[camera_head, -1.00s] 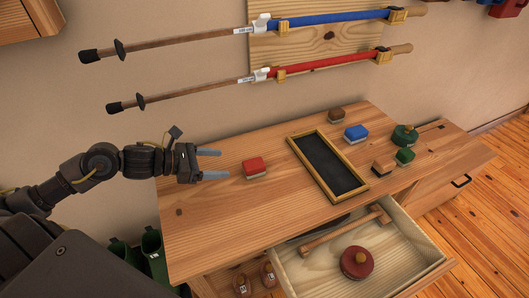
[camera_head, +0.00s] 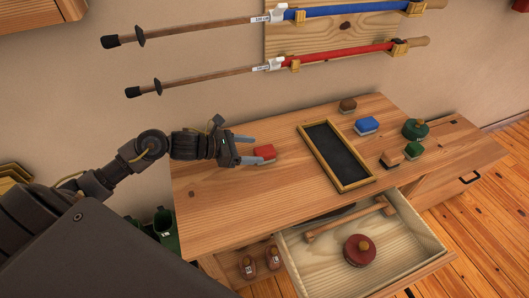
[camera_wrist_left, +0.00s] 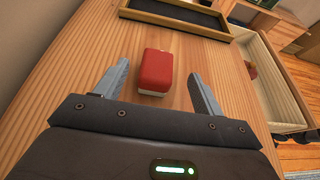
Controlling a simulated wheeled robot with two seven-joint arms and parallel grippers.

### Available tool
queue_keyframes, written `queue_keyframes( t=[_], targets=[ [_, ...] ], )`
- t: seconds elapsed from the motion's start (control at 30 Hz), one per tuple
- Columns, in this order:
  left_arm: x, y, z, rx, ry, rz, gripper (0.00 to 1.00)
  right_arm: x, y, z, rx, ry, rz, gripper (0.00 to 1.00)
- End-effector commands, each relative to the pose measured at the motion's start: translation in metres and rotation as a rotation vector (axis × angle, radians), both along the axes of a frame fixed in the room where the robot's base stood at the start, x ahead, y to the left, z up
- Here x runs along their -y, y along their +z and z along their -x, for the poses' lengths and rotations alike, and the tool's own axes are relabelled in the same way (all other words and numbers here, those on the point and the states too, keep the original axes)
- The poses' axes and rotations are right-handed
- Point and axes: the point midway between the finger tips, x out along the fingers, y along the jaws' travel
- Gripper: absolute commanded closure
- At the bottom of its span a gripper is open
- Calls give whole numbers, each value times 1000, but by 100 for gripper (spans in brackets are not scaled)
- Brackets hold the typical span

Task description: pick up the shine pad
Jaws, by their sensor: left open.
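A small red pad (camera_head: 264,152) with a pale underside lies on the wooden desk top, left of the dark framed tray. Similar block-shaped pads in blue (camera_head: 367,126), brown (camera_head: 348,105), green (camera_head: 413,150) and tan (camera_head: 391,158) lie farther right; I cannot tell from looks alone which is the shine pad. My left gripper (camera_head: 256,149) is open at the red pad, its fingers pointing at it. In the left wrist view the red pad (camera_wrist_left: 155,72) shows between the two fingertips, and nothing is gripped. My right gripper is not in view.
The dark framed tray (camera_head: 336,155) lies right of the red pad. A green round piece with a knob (camera_head: 415,128) stands at the right. An open drawer (camera_head: 405,236) below holds a red round knobbed piece (camera_head: 360,250) and a wooden rod. Poles hang on the wall.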

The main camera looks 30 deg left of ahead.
Motion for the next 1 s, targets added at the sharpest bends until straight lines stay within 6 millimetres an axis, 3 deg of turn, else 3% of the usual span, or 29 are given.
queue_keyframes(
  t=[0.03,0.2,0.5,0.87,1.0],
  targets=[
    [5,2,-7,0,2,6,31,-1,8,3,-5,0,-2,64],
    [17,-8,-21,2,1,2,31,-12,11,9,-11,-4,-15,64],
    [19,-12,-23,1,1,-1,31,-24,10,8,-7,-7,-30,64],
    [19,-12,-23,1,1,-1,78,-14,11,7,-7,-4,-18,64],
    [19,-11,-23,2,1,0,80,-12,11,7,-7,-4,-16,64]
  ],
)
